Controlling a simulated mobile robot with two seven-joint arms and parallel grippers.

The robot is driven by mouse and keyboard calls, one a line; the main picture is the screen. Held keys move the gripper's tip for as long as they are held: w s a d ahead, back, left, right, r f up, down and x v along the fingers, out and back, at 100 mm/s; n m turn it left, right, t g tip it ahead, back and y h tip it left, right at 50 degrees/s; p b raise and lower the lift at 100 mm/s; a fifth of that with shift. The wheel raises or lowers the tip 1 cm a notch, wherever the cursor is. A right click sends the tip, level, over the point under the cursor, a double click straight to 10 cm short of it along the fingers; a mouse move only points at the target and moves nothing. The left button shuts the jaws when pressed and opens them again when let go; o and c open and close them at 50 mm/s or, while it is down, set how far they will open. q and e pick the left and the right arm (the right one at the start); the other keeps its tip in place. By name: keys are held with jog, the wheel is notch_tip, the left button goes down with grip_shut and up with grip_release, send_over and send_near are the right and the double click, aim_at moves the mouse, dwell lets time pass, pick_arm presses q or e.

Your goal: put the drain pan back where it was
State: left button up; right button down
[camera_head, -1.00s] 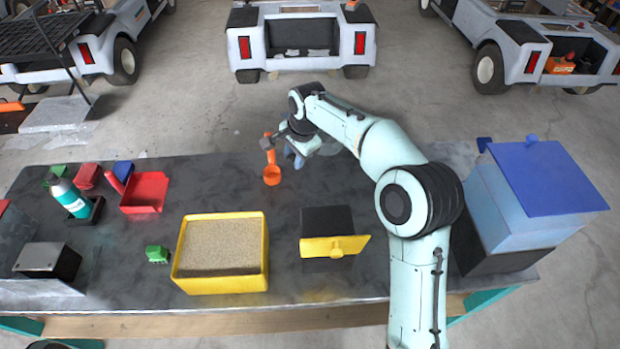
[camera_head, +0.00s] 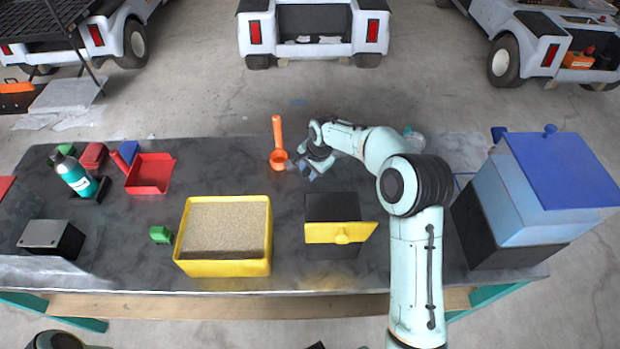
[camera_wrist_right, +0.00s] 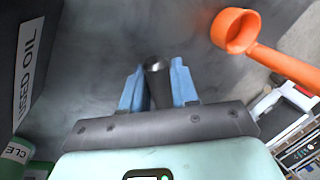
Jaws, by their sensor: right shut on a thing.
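No thing is plainly marked as the drain pan; an orange round cup with a long handle (camera_head: 279,159) lies on the bench, handle towards the cars. It also shows at the upper right of the right wrist view (camera_wrist_right: 235,32), apart from my fingers. My right gripper (camera_head: 302,170) is just right of the cup. In the right wrist view, my right gripper (camera_wrist_right: 158,88) has its blue fingers on either side of a dark grey cylinder with a shiny end (camera_wrist_right: 156,72) and is shut on it. The cylinder's lower part is hidden. My left gripper is not in view.
A black box with a yellow front (camera_head: 332,206) stands near my right gripper; a yellow sand bin (camera_head: 222,268) is left of it. A red tray (camera_head: 150,174) is farther left, a blue-lidded container (camera_head: 560,170) far right.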

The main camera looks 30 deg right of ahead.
aim_at(308, 184)
notch_tip(308, 184, down, 4)
jog(key=shift+f, duration=0.1)
jog(key=shift+f, duration=0.15)
jog(key=c, duration=0.8)
grip_release()
jog(key=shift+c, duration=0.2)
jog(key=shift+s, duration=0.1)
jog(key=shift+r, duration=0.2)
jog(key=v, duration=1.2)
